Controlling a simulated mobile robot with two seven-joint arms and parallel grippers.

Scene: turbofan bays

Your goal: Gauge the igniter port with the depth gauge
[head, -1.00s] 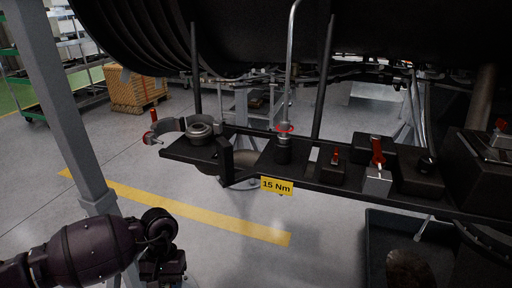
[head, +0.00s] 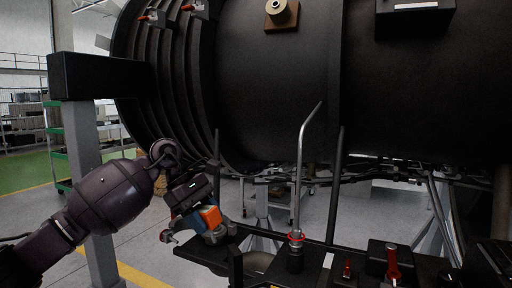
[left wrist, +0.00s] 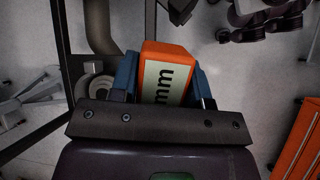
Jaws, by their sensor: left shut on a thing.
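The depth gauge (head: 211,215) is an orange block with a pale face marked "mm"; it also shows in the left wrist view (left wrist: 166,62). My left gripper (head: 197,210) is shut on it, with blue fingers on both sides. It holds the gauge at the left end of the dark tool shelf; I cannot tell whether the gauge touches the shelf. A tan round fitting on a square base, possibly the igniter port (head: 278,12), sits high on the dark engine casing, well above the gripper. My right gripper is not in view.
The tool shelf (head: 318,262) carries a bent metal tube with a red ring (head: 296,237), a red-handled tool (head: 392,264) and dark blocks. Thin dark uprights rise from it. A grey post (head: 88,150) stands at the left. The engine casing (head: 400,100) fills the upper view.

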